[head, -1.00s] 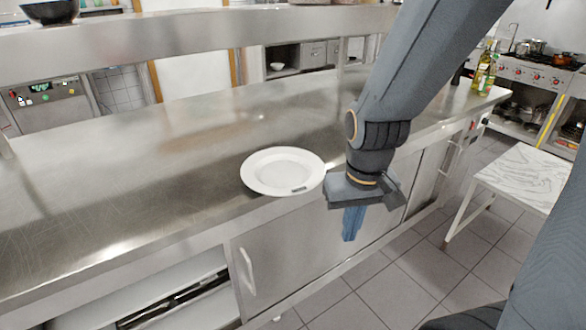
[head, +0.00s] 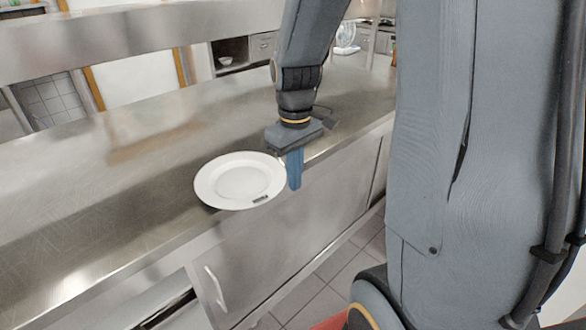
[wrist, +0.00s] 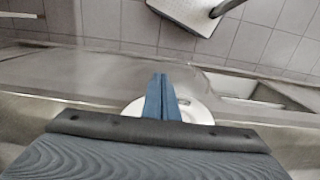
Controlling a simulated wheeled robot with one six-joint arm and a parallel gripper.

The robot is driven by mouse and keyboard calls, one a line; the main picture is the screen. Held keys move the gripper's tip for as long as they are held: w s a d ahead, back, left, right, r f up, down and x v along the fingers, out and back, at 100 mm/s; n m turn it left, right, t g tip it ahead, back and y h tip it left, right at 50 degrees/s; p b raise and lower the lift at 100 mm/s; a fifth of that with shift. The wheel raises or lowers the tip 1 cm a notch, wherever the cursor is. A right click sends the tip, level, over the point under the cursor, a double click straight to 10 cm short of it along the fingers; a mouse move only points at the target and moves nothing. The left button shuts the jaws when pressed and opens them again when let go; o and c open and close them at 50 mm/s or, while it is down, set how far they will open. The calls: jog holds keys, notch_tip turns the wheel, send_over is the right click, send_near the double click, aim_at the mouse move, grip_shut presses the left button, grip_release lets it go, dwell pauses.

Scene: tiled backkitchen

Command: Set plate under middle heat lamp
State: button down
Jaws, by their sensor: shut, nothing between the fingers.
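A white round plate (head: 240,180) lies flat near the front edge of the steel counter (head: 130,222). A small dark mark shows on its front rim. My gripper (head: 294,186) points down at the plate's right side, by the counter edge. Its blue fingers are shut together and empty. In the wrist view the closed fingertips (wrist: 161,78) hide part of the plate (wrist: 196,112). I cannot tell whether they touch the rim. I see no heat lamp in these views.
A raised steel shelf (head: 140,30) runs along the back above the counter. The counter left of the plate is clear. A cabinet with a handle (head: 215,288) is below the front edge. Tiled floor (head: 305,300) lies in front.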

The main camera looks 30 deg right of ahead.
jog(key=w+a+f+p, duration=0.1)
jog(key=w+f+p, duration=0.1)
jog(key=f, duration=0.3)
jog(key=shift+w+a+f, duration=0.15)
jog(key=shift+w+f, duration=0.25)
jog(key=shift+w, duration=0.45)
